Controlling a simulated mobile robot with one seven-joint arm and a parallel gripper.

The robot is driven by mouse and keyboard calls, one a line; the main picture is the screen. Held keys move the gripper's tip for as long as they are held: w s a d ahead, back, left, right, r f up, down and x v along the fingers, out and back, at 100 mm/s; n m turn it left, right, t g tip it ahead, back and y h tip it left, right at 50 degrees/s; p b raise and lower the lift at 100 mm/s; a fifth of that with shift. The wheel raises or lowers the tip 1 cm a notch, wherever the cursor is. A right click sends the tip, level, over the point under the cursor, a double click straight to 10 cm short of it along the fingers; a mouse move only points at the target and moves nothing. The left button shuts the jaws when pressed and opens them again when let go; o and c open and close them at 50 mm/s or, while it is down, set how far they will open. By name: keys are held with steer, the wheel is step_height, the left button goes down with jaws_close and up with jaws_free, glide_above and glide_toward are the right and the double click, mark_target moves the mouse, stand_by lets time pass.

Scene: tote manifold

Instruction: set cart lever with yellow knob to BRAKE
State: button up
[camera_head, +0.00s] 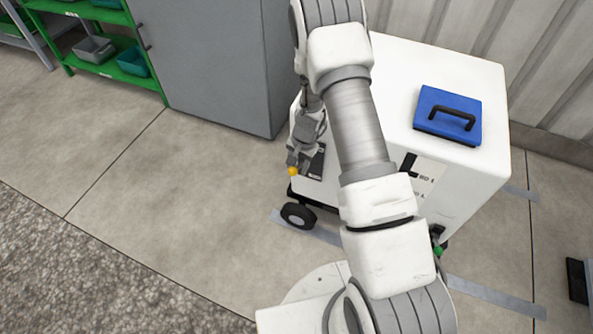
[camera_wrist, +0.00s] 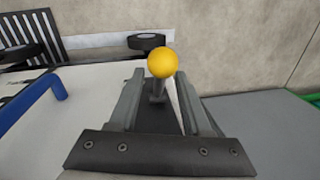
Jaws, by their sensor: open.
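The yellow knob (camera_head: 293,171) is a small ball low at the left side of the white cart (camera_head: 479,96). My gripper (camera_head: 299,159) is open and right at the knob, pointing down toward it. In the wrist view the yellow knob (camera_wrist: 163,63) shows at the fingertips, between the two grey fingers of my gripper (camera_wrist: 160,82), with a short dark stem below it. I cannot tell whether a finger touches it. The lever's marked positions are hidden or too small to read.
A blue case (camera_head: 448,115) with a black handle lies on the cart top. A green knob (camera_head: 438,251) sits low at the cart's right. A grey cabinet (camera_head: 213,58) stands behind left, near a green shelf (camera_head: 126,66). Floor left of the cart is clear.

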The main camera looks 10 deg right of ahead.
steer(key=shift+w+a+f, duration=0.1)
steer(key=shift+f, duration=0.6)
jaws_close()
stand_by(1.0)
